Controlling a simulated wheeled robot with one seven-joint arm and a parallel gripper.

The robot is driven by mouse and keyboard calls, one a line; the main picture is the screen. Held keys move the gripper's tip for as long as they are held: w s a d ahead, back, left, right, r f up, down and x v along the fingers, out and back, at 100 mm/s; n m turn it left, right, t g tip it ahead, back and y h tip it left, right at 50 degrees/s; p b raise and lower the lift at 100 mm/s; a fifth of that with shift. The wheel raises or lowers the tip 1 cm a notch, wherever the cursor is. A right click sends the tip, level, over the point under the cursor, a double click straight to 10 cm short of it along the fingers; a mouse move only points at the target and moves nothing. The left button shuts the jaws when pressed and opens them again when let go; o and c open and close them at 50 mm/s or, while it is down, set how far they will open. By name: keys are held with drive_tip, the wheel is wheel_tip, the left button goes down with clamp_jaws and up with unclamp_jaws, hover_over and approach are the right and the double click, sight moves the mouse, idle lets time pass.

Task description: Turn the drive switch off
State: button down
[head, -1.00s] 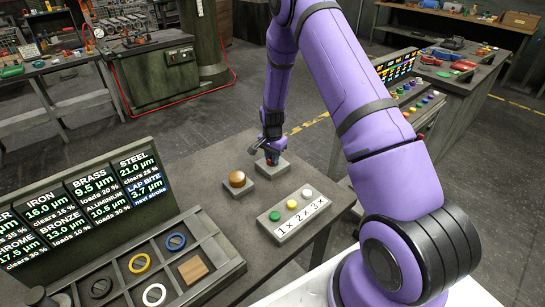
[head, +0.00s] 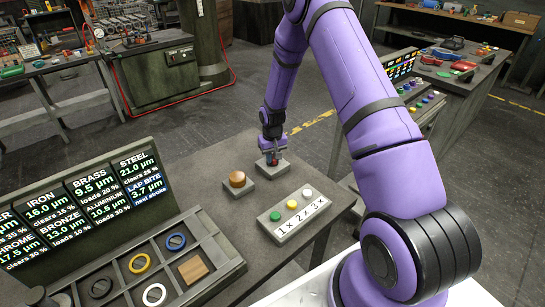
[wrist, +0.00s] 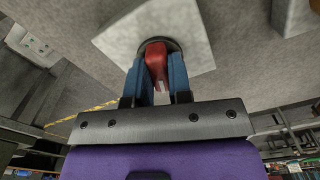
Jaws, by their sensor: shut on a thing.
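The drive switch is a red lever (wrist: 156,62) on a dark round collar, set on a square grey base plate (wrist: 196,38) in the wrist view. In the head view its base (head: 280,170) stands near the far right part of the grey table. My gripper (wrist: 158,80) has its blue fingers on both sides of the red lever and is shut on it. In the head view my gripper (head: 273,158) points down at the switch, and its fingers mostly hide the lever. I cannot tell the lever's on or off position.
A round brown knob on a grey base (head: 237,179) stands just left of the switch. A button box (head: 291,230) with green, yellow and white buttons lies in front. A tray (head: 225,272) with rings in compartments and a display board (head: 95,205) stand at left.

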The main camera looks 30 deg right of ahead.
drive_tip(key=n, duration=0.3)
drive_tip(key=shift+n, duration=0.5)
drive_tip(key=c, duration=1)
unclamp_jaws()
drive_tip(key=shift+c, duration=0.2)
drive_tip(key=shift+r, duration=0.1)
wheel_tip(320, 180, up, 11)
drive_tip(key=shift+f, duration=0.2)
